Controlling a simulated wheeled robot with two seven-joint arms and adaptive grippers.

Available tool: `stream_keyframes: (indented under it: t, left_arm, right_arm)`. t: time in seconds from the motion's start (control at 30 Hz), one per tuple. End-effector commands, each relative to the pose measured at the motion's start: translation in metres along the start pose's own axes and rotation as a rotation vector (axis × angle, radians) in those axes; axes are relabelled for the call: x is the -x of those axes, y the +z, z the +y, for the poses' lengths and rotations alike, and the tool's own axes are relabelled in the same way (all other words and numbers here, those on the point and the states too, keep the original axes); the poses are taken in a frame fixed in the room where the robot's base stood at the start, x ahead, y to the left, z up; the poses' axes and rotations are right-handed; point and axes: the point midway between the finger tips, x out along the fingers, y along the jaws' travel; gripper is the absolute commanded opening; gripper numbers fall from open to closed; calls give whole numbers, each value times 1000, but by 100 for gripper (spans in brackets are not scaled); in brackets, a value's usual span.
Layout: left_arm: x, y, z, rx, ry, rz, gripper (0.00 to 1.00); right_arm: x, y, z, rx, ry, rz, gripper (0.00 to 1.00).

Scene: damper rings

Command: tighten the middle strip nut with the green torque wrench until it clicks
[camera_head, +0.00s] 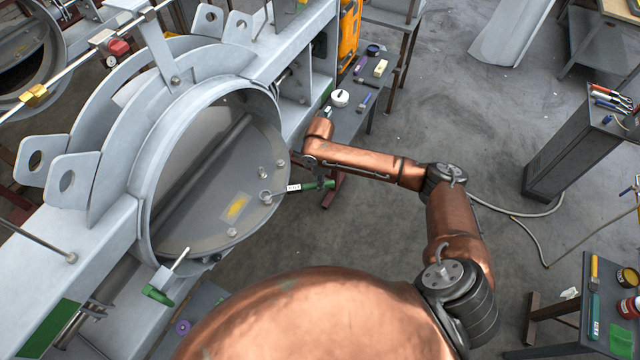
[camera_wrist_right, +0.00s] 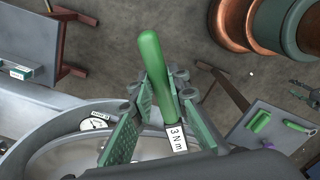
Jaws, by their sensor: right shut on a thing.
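The green torque wrench (camera_head: 318,185) lies across the near right rim of the round grey damper (camera_head: 190,170). Its head end is at the middle strip nut (camera_head: 267,198) on the damper disc; whether it is fully seated cannot be told. Other nuts sit above (camera_head: 281,163) and below (camera_head: 232,232) it. My right gripper (camera_head: 313,172) is shut on the wrench's handle. In the right wrist view the green handle (camera_wrist_right: 153,62) stands between the finger pads, and a "3 N m" label (camera_wrist_right: 177,138) shows on the wrench. My left gripper is not in view.
A narrow grey bench (camera_head: 345,122) with a white round gauge (camera_head: 340,98) and small tools stands behind my right gripper. A tool table (camera_head: 600,270) stands far right. The floor between is mostly clear.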

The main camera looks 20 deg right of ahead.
Motion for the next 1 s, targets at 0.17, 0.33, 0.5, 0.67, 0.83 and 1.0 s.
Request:
stream_keyframes:
  t: [0.17, 0.33, 0.5, 0.67, 0.83, 1.0]
  left_arm:
    - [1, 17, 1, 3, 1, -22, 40]
    - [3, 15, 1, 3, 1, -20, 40]
    - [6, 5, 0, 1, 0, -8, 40]
    - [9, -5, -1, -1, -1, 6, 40]
    - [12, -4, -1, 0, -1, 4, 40]
    - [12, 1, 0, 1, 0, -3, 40]
  right_arm:
    - [-2, 2, -1, -3, -2, -5, 0]
    - [-1, 3, -4, -4, -1, -7, 0]
    - [1, 5, -8, -5, 2, -11, 0]
    - [3, 6, -11, -5, 5, -14, 0]
    - [4, 8, -15, -7, 7, -16, 0]
    - [5, 8, -16, -8, 9, -16, 0]
